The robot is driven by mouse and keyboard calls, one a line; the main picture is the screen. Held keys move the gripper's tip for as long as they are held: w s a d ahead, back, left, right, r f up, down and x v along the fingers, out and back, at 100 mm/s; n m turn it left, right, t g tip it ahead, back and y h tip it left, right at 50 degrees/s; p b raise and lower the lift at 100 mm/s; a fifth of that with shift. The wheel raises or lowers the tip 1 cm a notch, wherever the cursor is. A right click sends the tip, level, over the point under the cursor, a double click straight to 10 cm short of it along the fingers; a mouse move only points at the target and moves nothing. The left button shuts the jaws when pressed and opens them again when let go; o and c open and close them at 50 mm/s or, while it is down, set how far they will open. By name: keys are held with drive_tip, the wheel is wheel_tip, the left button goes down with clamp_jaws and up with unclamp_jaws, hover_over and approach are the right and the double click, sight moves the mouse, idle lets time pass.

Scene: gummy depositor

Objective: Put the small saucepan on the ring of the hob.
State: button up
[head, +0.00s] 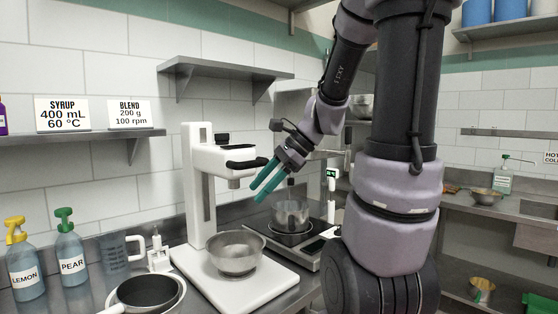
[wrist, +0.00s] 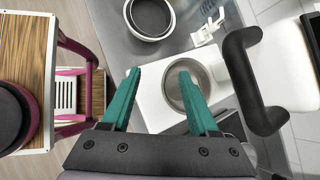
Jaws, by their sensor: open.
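The hob (head: 307,255) is a flat steel unit right of the white mixer. A steel pot (head: 291,213) stands over a dark round piece on it; I cannot tell whether this pot or the dark pan is the small saucepan. My gripper (head: 257,194), with teal fingers, is open and empty, in the air beside the mixer head. Its fingers show in the wrist view (wrist: 160,74).
The white mixer (head: 197,190) holds a steel bowl (head: 236,253) on its base. Syrup bottles (head: 70,250) and a measuring jug (head: 117,252) stand at the left. A wall shelf (head: 215,66) hangs above. A sink counter is at the right.

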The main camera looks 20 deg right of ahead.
drive_tip(key=s+d+r+n+t+h, duration=0.1)
drive_tip(key=s+r+n+t+h, duration=0.2)
drive_tip(key=n, duration=1.1)
drive_tip(key=shift+s+r+t+h, duration=0.4)
drive_tip(key=shift+s+r+h, duration=0.9)
drive_tip(key=shift+s+r, duration=1.15)
drive_tip(key=shift+f, duration=0.1)
